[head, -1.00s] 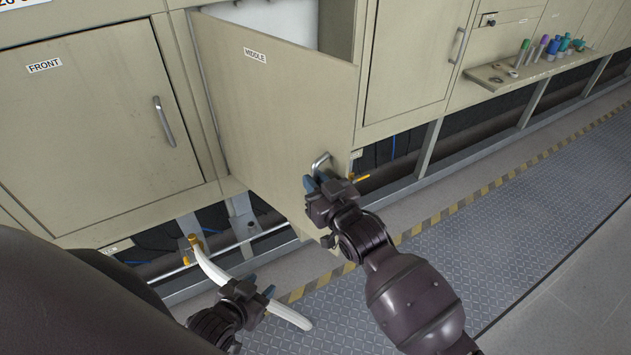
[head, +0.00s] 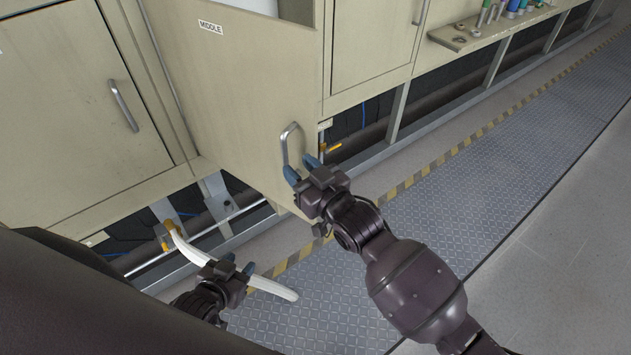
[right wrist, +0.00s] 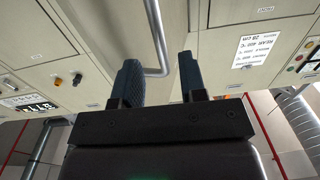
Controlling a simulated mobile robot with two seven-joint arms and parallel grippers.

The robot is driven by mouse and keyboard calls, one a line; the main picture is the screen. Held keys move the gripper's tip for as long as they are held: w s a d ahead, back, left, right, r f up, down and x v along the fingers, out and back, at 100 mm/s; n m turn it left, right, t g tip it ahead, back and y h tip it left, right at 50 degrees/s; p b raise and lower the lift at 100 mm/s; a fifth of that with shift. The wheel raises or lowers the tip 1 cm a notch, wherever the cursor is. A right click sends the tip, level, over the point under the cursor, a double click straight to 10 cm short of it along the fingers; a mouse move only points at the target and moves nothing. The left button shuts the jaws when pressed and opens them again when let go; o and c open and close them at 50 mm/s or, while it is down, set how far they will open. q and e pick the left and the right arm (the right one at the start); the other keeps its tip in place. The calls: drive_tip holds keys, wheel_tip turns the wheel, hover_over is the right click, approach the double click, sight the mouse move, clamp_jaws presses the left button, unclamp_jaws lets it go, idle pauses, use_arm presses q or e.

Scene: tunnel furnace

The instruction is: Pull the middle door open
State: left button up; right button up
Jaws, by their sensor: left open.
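The middle door (head: 235,80), a beige panel with a MIDDLE label, stands swung open, with part of the opening showing behind its top. Its metal bar handle (head: 284,148) is near the lower right of the door. My right gripper (head: 303,168) is open just below and in front of the handle, with nothing held. In the right wrist view its two dark fingers (right wrist: 160,80) are apart, and the handle bar (right wrist: 160,45) shows beyond the gap between them. My left gripper (head: 240,268) is open low at the left, by a white curved hose (head: 195,250).
The closed front door (head: 60,110) is at the left. A small shelf (head: 460,38) with several coloured bottles juts out at the upper right. Pipes and frame legs run under the cabinets. The patterned floor strip (head: 480,190) at the right is clear.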

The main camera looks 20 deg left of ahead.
drive_tip(key=shift+v, duration=2.6)
drive_tip(key=shift+c, duration=0.4)
